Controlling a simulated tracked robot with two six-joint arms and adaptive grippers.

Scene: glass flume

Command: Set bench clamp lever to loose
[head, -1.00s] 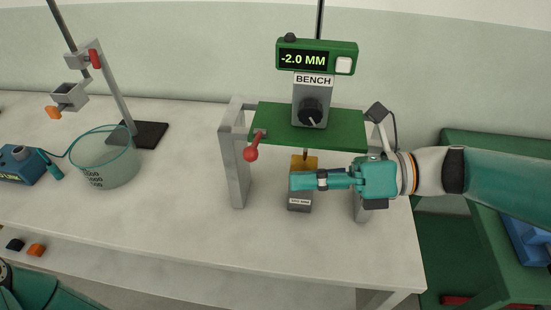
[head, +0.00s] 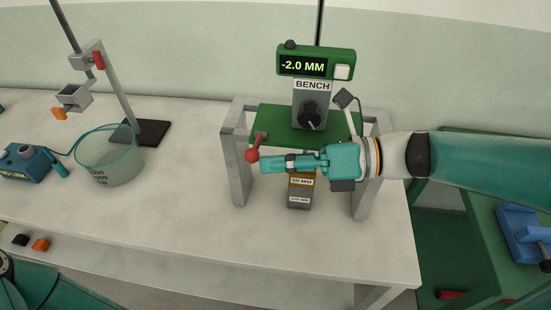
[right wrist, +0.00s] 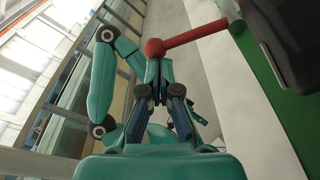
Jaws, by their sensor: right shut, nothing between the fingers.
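The bench clamp lever (head: 256,148) is a short red rod with a red ball end. It hangs down at the left front edge of the green plate under the BENCH gauge (head: 311,104). In the right wrist view the lever ball (right wrist: 154,47) shows just beyond the fingertips, with its rod running right towards the green plate. My right gripper (head: 265,165) is shut and empty, its tips pointing left close beside and slightly below the ball. I cannot tell whether they touch it. My left gripper is out of view.
The gauge display (head: 316,63) reads -2.0 MM. Grey posts (head: 238,160) hold the plate. A glass beaker (head: 110,160) and a stand (head: 152,132) are at left.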

